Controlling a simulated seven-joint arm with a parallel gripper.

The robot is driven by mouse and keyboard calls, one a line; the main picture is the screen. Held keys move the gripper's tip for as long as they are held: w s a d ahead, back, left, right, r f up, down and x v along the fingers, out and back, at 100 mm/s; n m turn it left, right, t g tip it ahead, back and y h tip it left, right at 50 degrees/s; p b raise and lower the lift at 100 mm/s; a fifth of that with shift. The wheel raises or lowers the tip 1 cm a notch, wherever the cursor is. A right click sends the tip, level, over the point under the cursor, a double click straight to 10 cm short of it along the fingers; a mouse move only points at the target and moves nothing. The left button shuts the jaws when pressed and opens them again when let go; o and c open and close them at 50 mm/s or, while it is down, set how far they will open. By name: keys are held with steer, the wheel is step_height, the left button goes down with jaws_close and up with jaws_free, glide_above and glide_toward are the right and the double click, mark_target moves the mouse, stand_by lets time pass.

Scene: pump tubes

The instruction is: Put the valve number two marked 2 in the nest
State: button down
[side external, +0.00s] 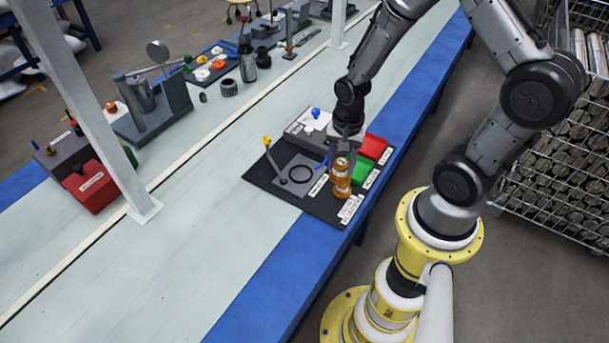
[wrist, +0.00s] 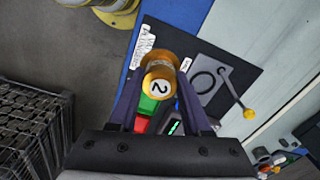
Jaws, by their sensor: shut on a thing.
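The valve marked 2 (wrist: 159,87) is an amber-brown cylinder with a white number disc on its top. In the side external view the valve (side external: 342,180) is upright over the right part of the black board, and I cannot tell whether its base touches it. My gripper (side external: 343,157) is above it, with its blue fingers shut on its upper part; the gripper also shows in the wrist view (wrist: 160,78). A grey plate with a black ring (side external: 301,167), seemingly the nest, lies just left of the valve. The ring is empty.
A post with a yellow knob (side external: 267,141) stands at the plate's left. Red (side external: 374,146) and green (side external: 362,171) blocks or bins are right of the valve. A grey box with a blue knob (side external: 316,113) stands behind. The near-left bench is clear.

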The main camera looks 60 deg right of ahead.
steer(key=shift+w+d+f, duration=0.1)
steer(key=shift+w+d, duration=0.25)
steer(key=shift+w, duration=0.3)
steer(key=shift+w+d+f, duration=0.1)
steer(key=shift+w+d, duration=0.2)
steer(key=shift+w, duration=0.3)
steer(key=w+d+f, duration=0.1)
steer(key=w+f, duration=0.2)
steer(key=w, duration=0.1)
steer(key=w+d+f, duration=0.2)
steer(key=w+f, duration=0.2)
steer(key=w+d+f, duration=0.1)
steer(key=w+f, duration=0.2)
steer(key=w, duration=0.2)
steer(key=shift+w+d+f, duration=0.1)
steer(key=shift+d+f, duration=0.1)
steer(key=shift+w+f, duration=0.15)
steer(key=shift+f, duration=1.45)
steer(key=shift+f, duration=0.2)
steer(key=shift+c, duration=1.8)
jaws_free()
steer(key=shift+r, duration=0.1)
